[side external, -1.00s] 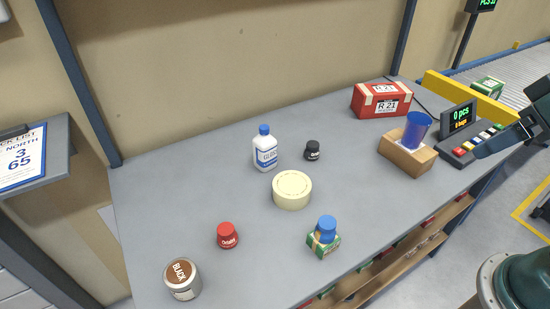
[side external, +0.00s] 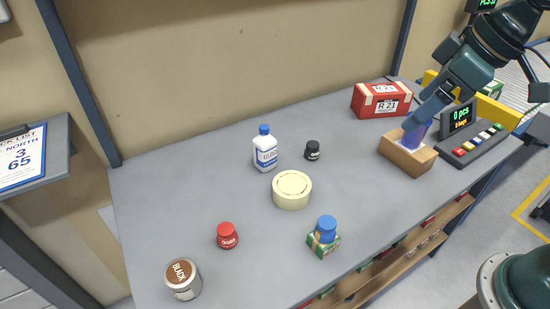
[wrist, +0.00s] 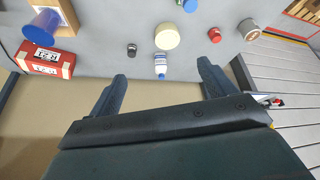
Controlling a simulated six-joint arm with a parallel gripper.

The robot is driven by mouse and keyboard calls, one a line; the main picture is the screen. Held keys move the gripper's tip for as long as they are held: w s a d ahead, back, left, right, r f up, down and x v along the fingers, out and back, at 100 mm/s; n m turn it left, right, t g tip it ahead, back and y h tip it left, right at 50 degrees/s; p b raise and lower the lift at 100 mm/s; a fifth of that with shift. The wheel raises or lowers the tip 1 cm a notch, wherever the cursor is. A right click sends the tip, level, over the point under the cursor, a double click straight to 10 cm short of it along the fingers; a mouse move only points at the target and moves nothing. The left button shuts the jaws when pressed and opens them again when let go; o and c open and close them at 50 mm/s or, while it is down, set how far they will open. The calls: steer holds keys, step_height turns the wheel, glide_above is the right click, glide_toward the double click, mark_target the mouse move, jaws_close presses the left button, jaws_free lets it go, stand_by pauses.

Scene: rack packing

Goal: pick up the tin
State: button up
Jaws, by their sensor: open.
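A tin (side external: 184,281) with a brown lid marked BLACK stands upright at the near left of the table in the side external view. It also shows at the upper right of the wrist view (wrist: 248,29). My gripper (side external: 422,112) is at the upper right of the side external view, far from the tin, and overlaps the blue cup in the picture. In the wrist view its fingers (wrist: 162,72) are spread apart with nothing held between them.
A blue cup (side external: 413,136) on a cardboard box (side external: 404,157), a red box (side external: 381,100) and a counter display (side external: 460,117) are right.

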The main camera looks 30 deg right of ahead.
steer(key=w+a+f+n+g+y, duration=0.1)
steer(key=w+a+f+n, duration=0.15)
steer(key=w+a, duration=0.45)
steer(key=n+g+y, duration=0.2)
steer(key=n+g, duration=0.2)
steer(key=n, duration=0.6)
glide_toward(181, 272)
steer(key=shift+s+d+r, duration=0.1)
steer(key=shift+s+r, duration=0.15)
steer(key=shift+r, duration=0.1)
steer(key=shift+f, duration=0.1)
steer(key=shift+x, duration=4.15)
steer(key=shift+w, duration=0.2)
steer(key=shift+x, duration=2.6)
